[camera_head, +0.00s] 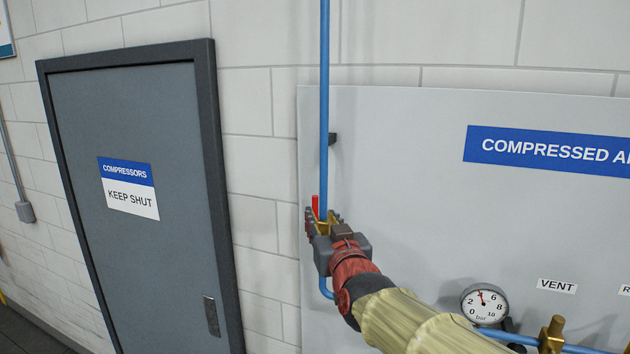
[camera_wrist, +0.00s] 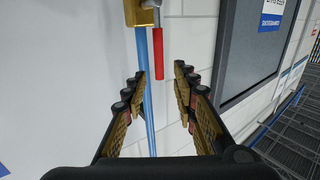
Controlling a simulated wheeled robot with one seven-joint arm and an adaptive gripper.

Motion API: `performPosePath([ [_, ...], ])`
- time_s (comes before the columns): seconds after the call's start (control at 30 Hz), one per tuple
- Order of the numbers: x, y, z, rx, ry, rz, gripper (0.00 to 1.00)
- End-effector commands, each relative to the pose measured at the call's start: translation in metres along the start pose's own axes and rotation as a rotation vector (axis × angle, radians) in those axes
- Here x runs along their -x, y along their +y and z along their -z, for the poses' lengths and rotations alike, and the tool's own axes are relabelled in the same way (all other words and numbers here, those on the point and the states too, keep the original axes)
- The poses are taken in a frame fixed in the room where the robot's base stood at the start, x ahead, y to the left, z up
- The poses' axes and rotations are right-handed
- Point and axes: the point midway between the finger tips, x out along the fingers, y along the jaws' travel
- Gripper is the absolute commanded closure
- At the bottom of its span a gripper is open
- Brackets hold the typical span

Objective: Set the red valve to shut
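The red valve handle (camera_head: 315,206) stands upright beside the blue pipe (camera_head: 324,100), parallel to it, just above my gripper (camera_head: 322,222) in the head view. In the wrist view, which looks upside down, the red handle (camera_wrist: 158,58) hangs from the brass valve body (camera_wrist: 143,12) next to the blue pipe (camera_wrist: 145,85). My gripper (camera_wrist: 159,72) is open there, its two fingers apart with the handle's free end showing between the tips. Neither finger appears to touch the handle. In the head view my gripper partly hides the valve body.
A grey door (camera_head: 140,240) stands left of the pipe. A pale panel (camera_head: 400,200) on the wall lies behind the valve, with a pressure gauge (camera_head: 484,303) and another brass fitting (camera_head: 551,336) lower right. The wall between door and pipe is clear.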

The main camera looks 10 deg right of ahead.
Motion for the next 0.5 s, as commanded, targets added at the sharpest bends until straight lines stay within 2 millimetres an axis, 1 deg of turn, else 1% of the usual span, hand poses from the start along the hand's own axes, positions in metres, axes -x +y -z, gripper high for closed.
performPosePath([
  [0.03, -0.002, 0.000, 0.008, 0.000, 0.009, -0.003, 0.72],
  [0.17, -0.009, 0.001, 0.011, 0.000, 0.019, -0.007, 0.72],
  [0.27, -0.021, 0.001, 0.011, 0.000, 0.019, -0.007, 0.72],
  [0.5, -0.057, 0.002, 0.012, -0.001, 0.017, -0.007, 0.72],
])
